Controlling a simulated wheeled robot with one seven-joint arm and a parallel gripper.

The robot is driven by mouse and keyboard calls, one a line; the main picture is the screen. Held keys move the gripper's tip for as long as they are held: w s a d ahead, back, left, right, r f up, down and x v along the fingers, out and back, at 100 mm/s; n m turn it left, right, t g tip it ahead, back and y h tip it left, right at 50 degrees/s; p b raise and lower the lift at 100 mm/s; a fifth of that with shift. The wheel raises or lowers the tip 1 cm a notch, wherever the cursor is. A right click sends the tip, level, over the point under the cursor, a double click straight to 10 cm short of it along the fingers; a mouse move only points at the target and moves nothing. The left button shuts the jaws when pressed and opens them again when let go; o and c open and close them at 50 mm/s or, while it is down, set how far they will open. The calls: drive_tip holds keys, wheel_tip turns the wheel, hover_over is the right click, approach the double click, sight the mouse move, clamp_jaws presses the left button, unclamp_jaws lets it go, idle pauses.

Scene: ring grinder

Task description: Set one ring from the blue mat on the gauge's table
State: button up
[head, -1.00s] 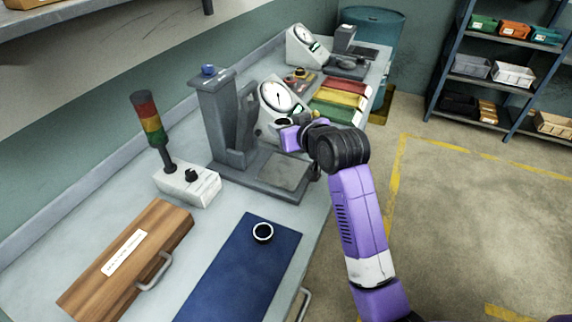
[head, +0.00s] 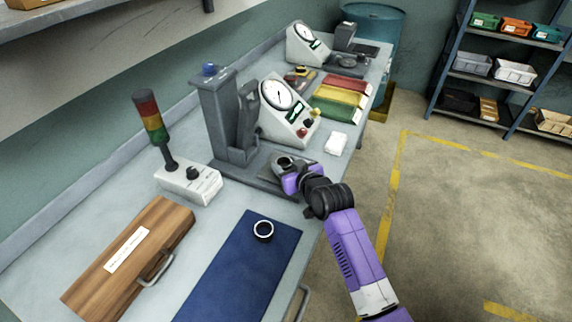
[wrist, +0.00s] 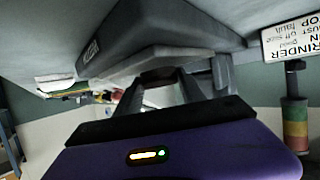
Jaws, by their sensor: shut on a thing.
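My gripper (head: 285,168), purple with dark fingers, is shut on a ring (head: 284,161) and holds it over the front part of the gauge's grey base (head: 236,172). In the wrist view the fingers (wrist: 160,84) close on the ring (wrist: 160,75), with the gauge's base (wrist: 150,45) near it. I cannot tell whether the ring touches the base. The gauge has a grey column (head: 214,112) with a blue knob. A second ring (head: 263,231), dark with a pale rim, lies on the blue mat (head: 225,275). The base's table is partly hidden by my gripper.
A light tower box (head: 190,184) stands left of the gauge, and a wooden case (head: 130,255) lies left of the mat. A dial unit (head: 287,112), a white block (head: 336,143) and coloured trays (head: 340,97) are behind. The floor on the right is free.

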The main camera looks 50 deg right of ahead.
drive_tip(key=shift+f, duration=0.2)
drive_tip(key=o, duration=1.5)
